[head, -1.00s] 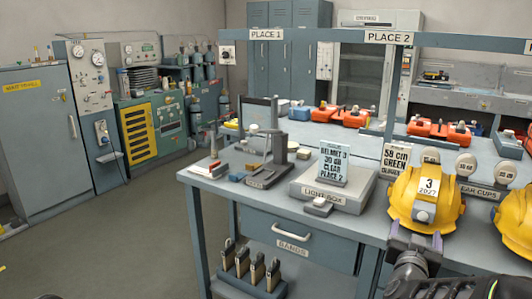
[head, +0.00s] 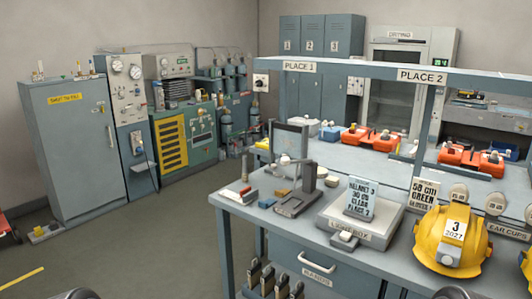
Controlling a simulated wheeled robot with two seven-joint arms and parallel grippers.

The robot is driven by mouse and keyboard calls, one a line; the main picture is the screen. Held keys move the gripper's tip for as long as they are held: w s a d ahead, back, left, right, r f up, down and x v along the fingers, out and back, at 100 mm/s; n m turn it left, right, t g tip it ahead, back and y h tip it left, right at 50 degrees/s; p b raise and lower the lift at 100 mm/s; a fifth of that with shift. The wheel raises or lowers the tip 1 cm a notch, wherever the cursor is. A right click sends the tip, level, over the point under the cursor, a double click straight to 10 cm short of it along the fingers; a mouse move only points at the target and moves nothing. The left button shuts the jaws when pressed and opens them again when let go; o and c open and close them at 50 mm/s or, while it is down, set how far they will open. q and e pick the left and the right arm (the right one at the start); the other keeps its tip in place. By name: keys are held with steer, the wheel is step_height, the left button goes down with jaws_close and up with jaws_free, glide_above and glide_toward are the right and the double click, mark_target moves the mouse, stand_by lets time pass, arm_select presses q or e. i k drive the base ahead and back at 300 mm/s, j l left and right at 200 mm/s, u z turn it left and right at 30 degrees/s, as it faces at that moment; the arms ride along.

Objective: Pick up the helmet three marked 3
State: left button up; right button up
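The yellow helmet marked 3 (head: 430,238) sits upright on the right part of the workbench (head: 250,212). Its white label reads 3 and 2027, and a grey fitting shows on its front below the label. Neither gripper can be made out in the head view. Only small dark parts of my arms show at the bottom edge, one at the left and one below the helmet. Nothing is seen touching the helmet.
A light box (head: 335,222) with a sign (head: 361,198) naming helmet 3 and place 2 stands left of the helmet. A stand (head: 299,192) is farther left. Another yellow helmet (head: 527,262) is cut off at the right edge. Ear cups (head: 494,203) are behind.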

mark_target(454, 224)
steer(key=z, duration=1.25)
steer(key=i+j, duration=0.15)
steer(key=j, duration=0.15)
steer(key=i+j, duration=0.15)
steer(key=j, duration=0.2)
steer(key=i+j, duration=0.15)
steer(key=j, duration=0.15)
steer(key=i+j+z, duration=0.1)
steer(key=j+z, duration=0.25)
steer(key=z, duration=1.5)
